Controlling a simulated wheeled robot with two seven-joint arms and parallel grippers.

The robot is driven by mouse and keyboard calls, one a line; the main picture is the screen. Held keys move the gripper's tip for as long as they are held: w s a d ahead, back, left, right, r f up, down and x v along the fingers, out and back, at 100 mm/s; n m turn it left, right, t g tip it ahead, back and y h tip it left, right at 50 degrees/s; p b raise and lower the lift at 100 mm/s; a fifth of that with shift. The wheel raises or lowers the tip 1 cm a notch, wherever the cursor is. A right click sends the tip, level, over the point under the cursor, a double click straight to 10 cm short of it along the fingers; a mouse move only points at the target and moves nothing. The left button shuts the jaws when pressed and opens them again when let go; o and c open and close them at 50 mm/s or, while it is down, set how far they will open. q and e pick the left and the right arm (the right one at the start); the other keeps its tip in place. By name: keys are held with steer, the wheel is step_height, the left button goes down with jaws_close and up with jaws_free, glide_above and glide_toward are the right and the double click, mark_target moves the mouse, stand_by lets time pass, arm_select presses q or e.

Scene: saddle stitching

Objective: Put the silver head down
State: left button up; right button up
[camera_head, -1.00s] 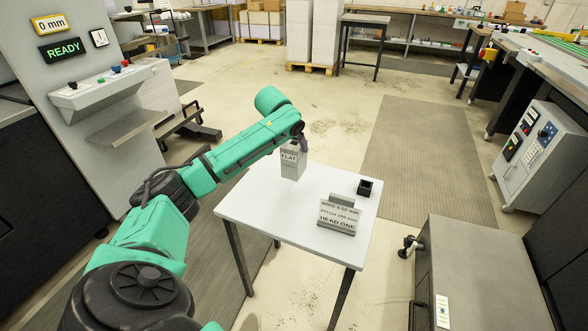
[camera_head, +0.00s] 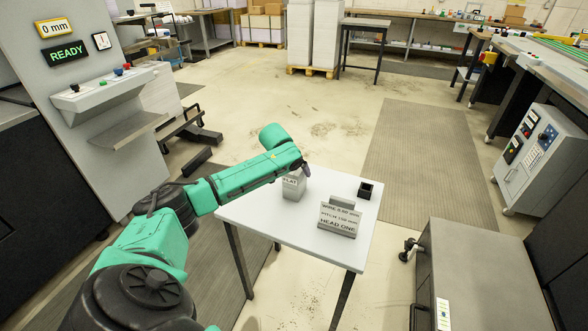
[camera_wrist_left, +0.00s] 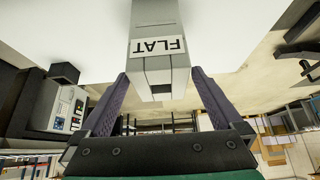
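The silver head (camera_head: 294,188) is a grey block with a white FLAT label. It is upright at the far left part of the white table (camera_head: 285,230), low over the top or on it; I cannot tell if its base touches. My left gripper (camera_head: 304,168) is at its upper end. In the left wrist view the head (camera_wrist_left: 158,68) sits between the two purple fingers (camera_wrist_left: 160,74), whose tips lie close against its sides. The fingers look shut on it. My right gripper is not in view.
A sign stand reading HEAD ONE (camera_head: 337,220) stands on the table, right of the head. A small black open holder (camera_head: 366,190) stands near the right edge. Bare tabletop lies in front of the head. A grey cabinet (camera_head: 480,280) is at the right.

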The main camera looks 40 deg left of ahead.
arm_select(q)
steer(key=v, duration=1.2)
